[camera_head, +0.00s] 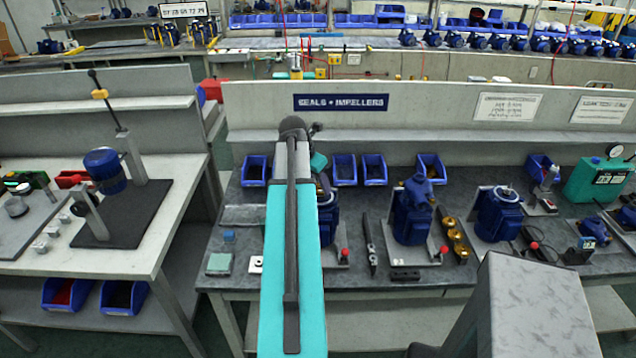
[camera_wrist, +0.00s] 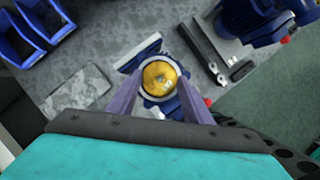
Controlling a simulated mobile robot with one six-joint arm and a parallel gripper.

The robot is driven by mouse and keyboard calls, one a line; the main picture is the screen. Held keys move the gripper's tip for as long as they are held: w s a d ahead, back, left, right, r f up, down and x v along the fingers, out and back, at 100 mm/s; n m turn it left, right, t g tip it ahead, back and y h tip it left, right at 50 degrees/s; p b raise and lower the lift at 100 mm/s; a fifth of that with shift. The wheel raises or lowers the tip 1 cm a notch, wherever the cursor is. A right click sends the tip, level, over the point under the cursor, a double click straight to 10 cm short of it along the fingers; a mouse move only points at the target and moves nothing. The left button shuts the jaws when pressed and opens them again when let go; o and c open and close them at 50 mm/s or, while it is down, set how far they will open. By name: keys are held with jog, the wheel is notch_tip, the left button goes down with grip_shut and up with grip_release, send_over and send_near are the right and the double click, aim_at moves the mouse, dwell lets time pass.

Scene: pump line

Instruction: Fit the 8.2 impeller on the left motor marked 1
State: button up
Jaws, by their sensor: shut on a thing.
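In the wrist view my gripper (camera_wrist: 160,82) is shut on a round brass impeller (camera_wrist: 159,75), its two fingers on either side of it. The impeller is over the left motor (camera_wrist: 168,102), whose pale ring and blue body show around and below it. I cannot tell whether the impeller touches the shaft or hangs above it. In the head view the left motor (camera_head: 327,212) is mostly hidden behind my arm, and so are my gripper and the held impeller. The motor's number cannot be seen.
A middle motor (camera_head: 412,212) and a right motor (camera_head: 497,213) stand to the right. A rack of brass parts (camera_head: 456,241) lies between them. A dark bar (camera_head: 370,245) lies right of the left motor. Several blue bins (camera_head: 374,170) line the bench back. A grey slab (camera_wrist: 80,93) lies to the left.

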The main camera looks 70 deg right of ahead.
jog(key=o, duration=2)
jog(key=shift+f, duration=0.1)
notch_tip(320, 180, up, 9)
jog(key=p, duration=0.7)
dwell(0.6)
